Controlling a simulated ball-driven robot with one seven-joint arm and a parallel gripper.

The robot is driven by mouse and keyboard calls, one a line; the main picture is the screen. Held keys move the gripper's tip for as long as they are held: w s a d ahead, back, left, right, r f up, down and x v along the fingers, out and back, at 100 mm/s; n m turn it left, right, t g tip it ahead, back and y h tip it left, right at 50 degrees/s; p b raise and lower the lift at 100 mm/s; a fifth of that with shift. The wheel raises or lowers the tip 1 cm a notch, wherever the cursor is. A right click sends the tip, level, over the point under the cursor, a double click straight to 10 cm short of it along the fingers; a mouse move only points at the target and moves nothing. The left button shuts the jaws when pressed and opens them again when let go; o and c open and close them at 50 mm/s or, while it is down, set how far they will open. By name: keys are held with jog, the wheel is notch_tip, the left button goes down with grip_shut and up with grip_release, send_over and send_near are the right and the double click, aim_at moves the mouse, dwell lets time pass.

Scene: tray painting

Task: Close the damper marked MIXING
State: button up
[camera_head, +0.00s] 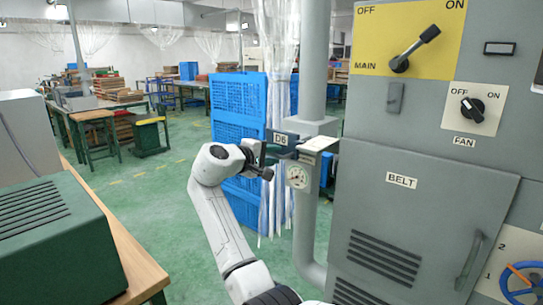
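No label reading MIXING is legible in the head view, and I cannot make out which part is that damper. A small dark plate marked with what looks like D5 or D6 (280,139) sits by the grey vertical duct (312,60). My gripper (268,161) is at the end of my raised white arm, just left of and below that plate. Its dark fingers are small and seen partly from the side. I cannot tell whether they are open, or whether they touch anything.
The grey cabinet on the right carries a MAIN lever (414,49), a FAN knob (472,109), a BELT door (420,225) and a blue handwheel (521,282). Blue crates (240,100) stand behind. Green floor is clear left of my arm.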

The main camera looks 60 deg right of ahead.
aim_at(289, 147)
grip_shut()
jog(key=x, duration=0.2)
jog(key=r+x, duration=0.1)
jog(key=x, duration=0.2)
jog(key=p+x, duration=0.1)
jog(key=x, duration=0.2)
jog(key=shift+d+r, duration=0.2)
jog(key=shift+r, duration=0.05)
jog(key=shift+c, duration=0.2)
grip_release()
jog(key=shift+o, duration=0.7)
jog(key=shift+s+d, duration=0.1)
jog(key=shift+d, duration=0.1)
jog(key=shift+o, duration=0.3)
